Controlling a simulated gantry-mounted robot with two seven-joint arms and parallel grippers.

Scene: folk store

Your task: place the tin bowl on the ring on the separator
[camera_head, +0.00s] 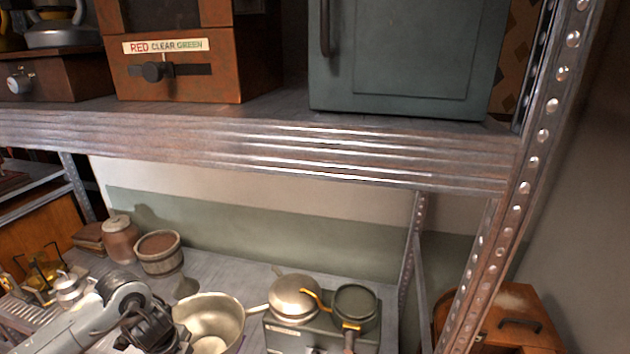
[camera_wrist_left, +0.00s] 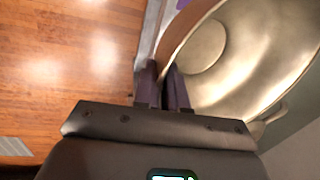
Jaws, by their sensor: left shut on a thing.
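The tin bowl (camera_head: 208,322) is a wide, pale metal bowl in the lower middle of the head view, open side up. My left gripper (camera_head: 172,340) is at its left side. In the left wrist view the left gripper's dark fingers (camera_wrist_left: 165,80) are shut on the rim of the tin bowl (camera_wrist_left: 245,60), whose inside is empty. I cannot tell from these frames whether the bowl touches the shelf. I cannot make out for certain which thing is the separator or its ring; a brass-yellow frame (camera_head: 42,268) stands at the far left. My right gripper is not in view.
A grey box (camera_head: 290,338) with a domed pan (camera_head: 295,298) and a dark green pan (camera_head: 356,305) stands right of the bowl. A wooden tub (camera_head: 160,256) and a brown jar (camera_head: 120,240) stand behind. A metal shelf edge (camera_head: 250,145) crosses above.

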